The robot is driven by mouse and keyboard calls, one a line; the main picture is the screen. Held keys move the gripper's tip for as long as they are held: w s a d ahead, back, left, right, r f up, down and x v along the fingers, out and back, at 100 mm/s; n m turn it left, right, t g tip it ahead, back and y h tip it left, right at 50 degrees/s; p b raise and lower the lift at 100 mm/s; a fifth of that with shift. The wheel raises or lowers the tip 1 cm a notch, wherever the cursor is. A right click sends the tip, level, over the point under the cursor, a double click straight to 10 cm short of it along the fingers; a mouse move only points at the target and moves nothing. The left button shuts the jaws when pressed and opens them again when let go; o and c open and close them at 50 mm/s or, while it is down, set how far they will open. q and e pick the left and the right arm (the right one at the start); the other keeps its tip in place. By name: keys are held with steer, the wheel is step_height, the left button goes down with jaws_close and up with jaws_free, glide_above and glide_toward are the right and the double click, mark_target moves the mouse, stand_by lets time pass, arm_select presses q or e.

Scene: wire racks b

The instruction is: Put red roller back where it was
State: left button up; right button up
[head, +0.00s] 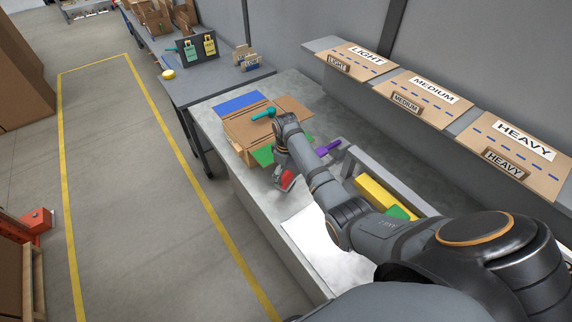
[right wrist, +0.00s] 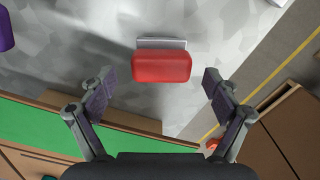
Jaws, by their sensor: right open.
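The red roller (head: 286,180) is on the grey worktable near its front edge, beside the cardboard box. In the right wrist view the red roller (right wrist: 162,67) shows as a rounded red block with a pale grey plate (right wrist: 162,43) at its far side. My right gripper (head: 281,168) is above the red roller in the head view, partly hiding it. In the right wrist view the right gripper (right wrist: 158,88) is open. Its fingers are apart on either side, with the roller ahead between their tips, and I see no contact. My left gripper is not in view.
An open cardboard box (head: 245,125) with blue and green flaps stands on the worktable (head: 215,135); a teal-handled tool (head: 264,114) lies on it. A purple item (head: 328,147) and a tray with yellow (head: 378,192) and green blocks are to the right. A white sheet (head: 318,245) lies nearer.

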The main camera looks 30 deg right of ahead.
mark_target(286, 176)
step_height(286, 176, up, 8)
steer(key=shift+f+b, duration=0.25)
steer(key=shift+b, duration=0.2)
